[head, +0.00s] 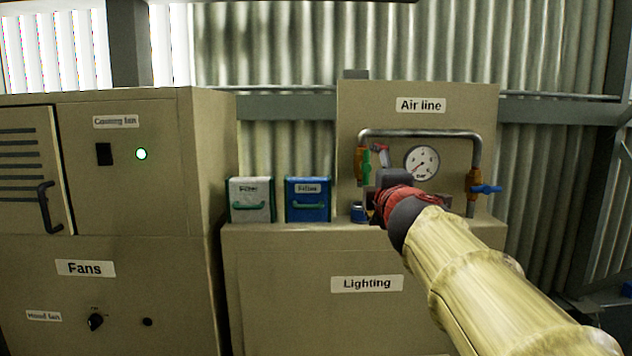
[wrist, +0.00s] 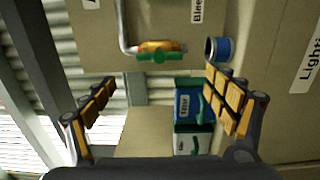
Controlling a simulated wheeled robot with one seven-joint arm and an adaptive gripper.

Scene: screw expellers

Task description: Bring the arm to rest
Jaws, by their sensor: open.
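My arm, in a pale yellow sleeve, reaches from the lower right of the head view toward the air line panel. My gripper (head: 388,180) is in front of that panel, and its fingers are mostly hidden there by the wrist. In the wrist view my gripper (wrist: 165,98) is open, with its two orange-padded fingers wide apart. I see nothing held between them. The panel, a green-handled valve and two filter boxes show beyond the fingers.
The air line panel (head: 419,135) carries a gauge (head: 421,163), a green-handled valve (head: 367,166) and a blue-handled valve (head: 486,189). The fan cabinet (head: 208,160) is further left.

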